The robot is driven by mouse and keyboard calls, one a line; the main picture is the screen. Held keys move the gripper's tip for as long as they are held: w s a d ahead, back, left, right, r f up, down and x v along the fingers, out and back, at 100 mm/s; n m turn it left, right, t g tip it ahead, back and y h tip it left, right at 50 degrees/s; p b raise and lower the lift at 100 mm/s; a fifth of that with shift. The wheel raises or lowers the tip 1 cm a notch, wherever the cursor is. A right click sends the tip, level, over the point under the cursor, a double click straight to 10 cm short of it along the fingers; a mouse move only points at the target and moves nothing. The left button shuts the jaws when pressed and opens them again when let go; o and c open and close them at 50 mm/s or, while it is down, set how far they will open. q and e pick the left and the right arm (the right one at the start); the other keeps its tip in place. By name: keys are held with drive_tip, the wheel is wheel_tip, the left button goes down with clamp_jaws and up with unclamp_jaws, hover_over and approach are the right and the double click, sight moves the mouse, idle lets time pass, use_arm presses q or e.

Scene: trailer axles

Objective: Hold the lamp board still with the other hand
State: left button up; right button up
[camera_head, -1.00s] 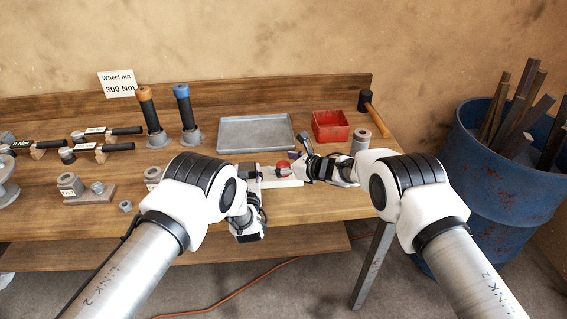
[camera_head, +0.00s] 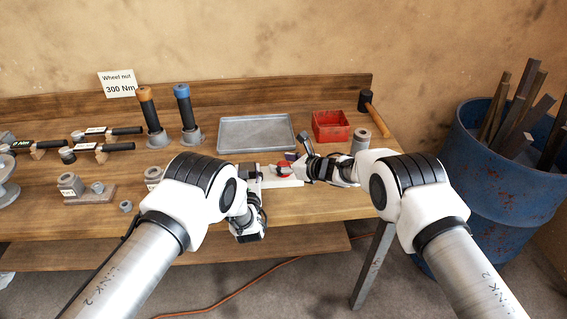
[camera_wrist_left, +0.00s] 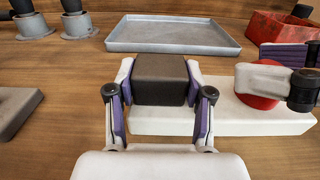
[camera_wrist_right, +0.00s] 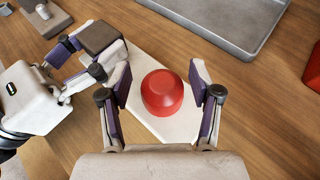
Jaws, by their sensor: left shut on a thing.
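The lamp board (camera_wrist_left: 225,121) is a white slab lying on the bench. It carries a red lamp (camera_wrist_right: 162,93) and, at its left end, a dark block (camera_wrist_left: 161,68). My left gripper (camera_head: 254,174) is shut on the dark block, one finger on each side of it. My right gripper (camera_wrist_right: 160,76) is open over the board, with one finger on each side of the red lamp and a visible gap to both. In the left wrist view the right gripper's finger partly covers the lamp. In the head view both grippers hide parts of the board.
A grey metal tray (camera_head: 257,149) lies behind the board, with a red bin (camera_head: 331,139) to its right. A mallet (camera_head: 373,117) and a grey cylinder (camera_head: 360,140) are at the right end. Torque wrenches (camera_head: 105,149) and sockets lie left. A blue drum (camera_head: 490,200) stands right of the bench.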

use_arm(q)
drive_tip(key=shift+f, duration=0.2)
use_arm(e)
drive_tip(key=o, duration=0.6)
use_arm(q)
drive_tip(key=o, duration=1.5)
drive_tip(key=shift+o, duration=0.2)
drive_tip(key=shift+w, duration=0.1)
use_arm(e)
drive_tip(key=v, duration=1.2)
